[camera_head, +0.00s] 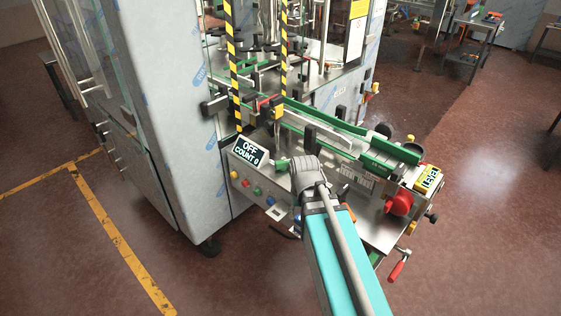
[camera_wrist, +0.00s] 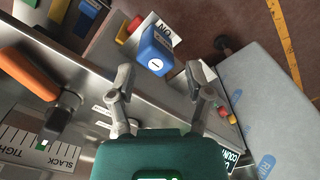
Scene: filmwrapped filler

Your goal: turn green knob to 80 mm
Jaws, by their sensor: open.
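My gripper (camera_wrist: 159,76) is open in the wrist view, its two grey fingers apart with no object held between them. In the head view the dark green gripper body (camera_head: 281,164) is beside the display and over the front panel; the wrist hides what lies behind it. A blue block (camera_wrist: 156,48) with a white round mark shows beyond the fingertips; I cannot tell how far below them it is. I cannot make out a green knob for certain in either view. A yellow indicator (camera_head: 428,180) with dark digits sits at the conveyor's right end; its number is unclear.
A display (camera_head: 248,151) reads OFF, COUNT 0. A red knob (camera_head: 400,203) and red-handled crank (camera_head: 398,269) are at the conveyor end. An orange lever (camera_wrist: 28,72) stands by a SLACK/TIGHT scale (camera_wrist: 35,150). Green-edged conveyor rails (camera_head: 340,135) lie behind my wrist. Floor in front is clear.

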